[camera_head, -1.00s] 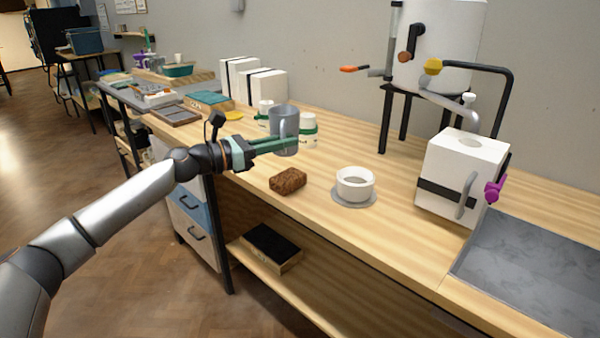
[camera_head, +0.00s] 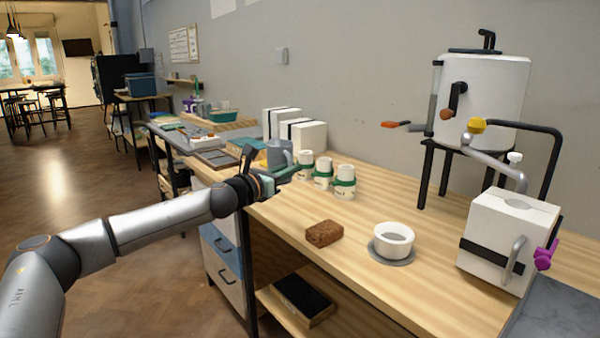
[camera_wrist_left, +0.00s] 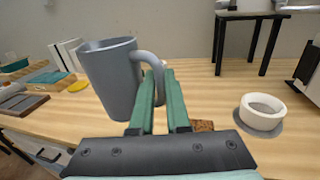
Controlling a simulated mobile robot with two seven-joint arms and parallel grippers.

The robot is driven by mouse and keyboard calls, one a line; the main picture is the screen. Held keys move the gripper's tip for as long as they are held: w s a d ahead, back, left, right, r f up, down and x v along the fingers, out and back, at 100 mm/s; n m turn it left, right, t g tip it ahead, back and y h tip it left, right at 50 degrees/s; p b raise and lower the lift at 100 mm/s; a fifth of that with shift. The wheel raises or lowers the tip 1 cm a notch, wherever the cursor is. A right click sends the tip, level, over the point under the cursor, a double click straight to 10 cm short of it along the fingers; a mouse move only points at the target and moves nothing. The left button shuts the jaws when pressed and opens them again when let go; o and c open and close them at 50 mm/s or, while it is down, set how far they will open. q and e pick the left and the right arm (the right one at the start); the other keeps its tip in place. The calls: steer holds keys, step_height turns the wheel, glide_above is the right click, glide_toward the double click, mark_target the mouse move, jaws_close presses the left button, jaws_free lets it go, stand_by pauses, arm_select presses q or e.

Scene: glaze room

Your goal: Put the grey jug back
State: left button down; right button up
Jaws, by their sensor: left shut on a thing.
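The grey jug (camera_head: 279,153) is at the far part of the bench in the head view, beside the white jars. My left gripper (camera_head: 288,172) is shut on its handle. In the left wrist view the jug (camera_wrist_left: 108,78) stands upright to the left of the green fingers (camera_wrist_left: 160,103), with its handle (camera_wrist_left: 150,62) between them. The jug appears held above the bench top; its exact height is hard to tell. My right gripper is not in view.
Three white jars with green bands (camera_head: 323,172) stand right of the jug. A brown sponge-like block (camera_head: 324,233) and a white bowl (camera_head: 394,238) on a grey disc are nearer. White boxes (camera_head: 303,133) stand behind. Bare wood (camera_head: 350,214) lies between the jars and bowl.

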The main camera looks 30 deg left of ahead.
arm_select(q)
steer(key=s+a+f+n+g+y, duration=0.2)
steer(key=s+a+f+n+y, duration=0.15)
steer(key=a+y, duration=0.2)
steer(key=s+a+f+n+g+y, duration=0.2)
steer(key=a+n+y, duration=0.3)
steer(key=y, duration=0.2)
steer(key=s+d+f+m+t+h, duration=0.1)
steer(key=s+d+f+m+h, duration=0.1)
steer(key=d+f, duration=0.35)
steer(key=s+d+f+m+t+h, duration=0.1)
steer(key=s+d+f+h, duration=0.1)
steer(key=d, duration=0.7)
steer(key=s+d+f+m+t+h, duration=0.1)
steer(key=s+d+f+m+h, duration=0.2)
steer(key=d, duration=0.4)
steer(key=s+d+f+m+t+h, duration=0.1)
steer(key=s+d+h, duration=0.3)
steer(key=s+d, duration=0.7)
steer(key=shift+s+d+f+m+h, duration=0.35)
steer(key=shift+d+m, duration=0.1)
steer(key=shift+d, duration=0.4)
